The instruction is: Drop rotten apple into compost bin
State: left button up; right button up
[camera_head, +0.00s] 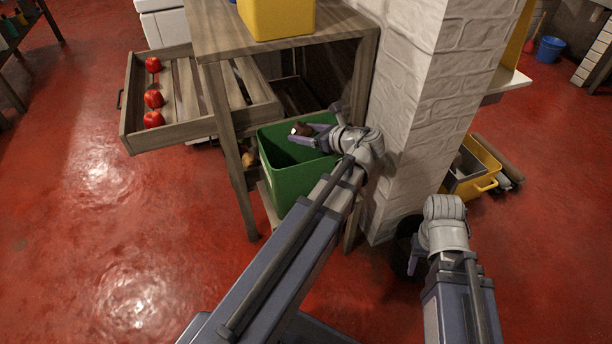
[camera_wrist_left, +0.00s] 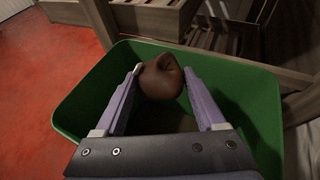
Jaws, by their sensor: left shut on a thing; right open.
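The rotten apple (camera_wrist_left: 161,78) is brown and dark. My left gripper (camera_wrist_left: 161,85) is shut on it, with one finger on each side, and holds it over the open green compost bin (camera_wrist_left: 258,110). In the head view the apple (camera_head: 303,129) shows small at the tip of my left gripper (camera_head: 302,134), above the mouth of the bin (camera_head: 290,182). The bin's inside is dark and partly hidden by my arm. My right gripper (camera_head: 408,256) is low at the right, beside the white brick pillar, and mostly hidden behind its own wrist.
A wooden table (camera_head: 215,35) has an open slatted drawer (camera_head: 180,95) with three red apples (camera_head: 153,99). A white brick pillar (camera_head: 425,110) stands right of the bin. A yellow mop bucket (camera_head: 472,170) is behind it. The red floor at left is clear.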

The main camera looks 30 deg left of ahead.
pick_arm(q)
jog(key=shift+f, duration=0.2)
jog(key=o, duration=1.4)
jog(key=shift+d+r, duration=0.1)
jog(key=p+v, duration=0.2)
jog(key=v, duration=0.4)
jog(key=shift+p, duration=0.35)
jog(key=shift+v, duration=0.8)
